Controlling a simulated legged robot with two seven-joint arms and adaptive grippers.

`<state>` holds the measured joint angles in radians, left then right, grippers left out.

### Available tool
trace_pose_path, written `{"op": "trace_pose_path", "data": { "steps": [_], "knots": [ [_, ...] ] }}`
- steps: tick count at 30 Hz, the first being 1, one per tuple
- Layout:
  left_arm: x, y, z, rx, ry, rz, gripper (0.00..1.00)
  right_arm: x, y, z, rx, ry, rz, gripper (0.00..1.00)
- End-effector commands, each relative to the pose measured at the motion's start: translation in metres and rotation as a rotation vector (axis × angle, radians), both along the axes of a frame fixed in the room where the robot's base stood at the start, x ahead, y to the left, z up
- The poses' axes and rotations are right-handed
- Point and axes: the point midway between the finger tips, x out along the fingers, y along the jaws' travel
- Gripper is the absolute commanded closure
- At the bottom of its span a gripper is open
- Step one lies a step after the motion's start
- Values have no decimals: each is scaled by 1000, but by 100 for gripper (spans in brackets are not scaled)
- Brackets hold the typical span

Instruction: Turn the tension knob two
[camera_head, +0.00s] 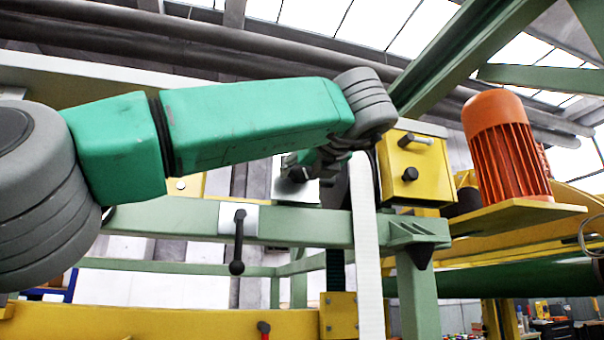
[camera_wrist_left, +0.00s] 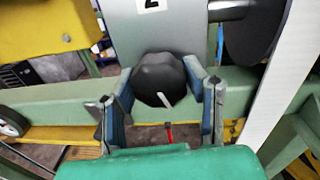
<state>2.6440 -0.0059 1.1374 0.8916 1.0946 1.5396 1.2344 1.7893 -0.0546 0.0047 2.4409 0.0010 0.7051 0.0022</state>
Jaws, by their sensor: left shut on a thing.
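The tension knob two (camera_wrist_left: 158,72) is a dark, lobed knob with a white pointer line, on a grey plate (camera_wrist_left: 128,35) with a label "2" (camera_wrist_left: 152,4) above it. In the left wrist view the white line points down and slightly right. My left gripper (camera_head: 308,164) reaches the front of the machine in the head view, where its wrist and fingers hide most of the knob. In the left wrist view its two fingers (camera_wrist_left: 160,84) are on either side of the knob, shut on it. My right gripper is in neither view.
A green beam (camera_head: 300,226) runs below my left arm, with a black lever (camera_head: 238,240) on it. A white strip (camera_head: 364,250) hangs close to the right of my gripper. A yellow box (camera_head: 412,175) and an orange motor (camera_head: 507,150) stand further right.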

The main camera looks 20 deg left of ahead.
Motion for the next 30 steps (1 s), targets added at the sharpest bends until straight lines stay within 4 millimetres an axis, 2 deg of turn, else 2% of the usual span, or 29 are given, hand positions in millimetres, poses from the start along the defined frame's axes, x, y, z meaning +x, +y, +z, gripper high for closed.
{"op": "trace_pose_path", "data": {
  "steps": [8, 30],
  "knots": [
    [-2, -3, 3, 137, 83, -9, 89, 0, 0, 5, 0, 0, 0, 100],
    [-1, -6, 3, 715, 474, -12, 89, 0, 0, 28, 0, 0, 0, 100]
  ]
}}
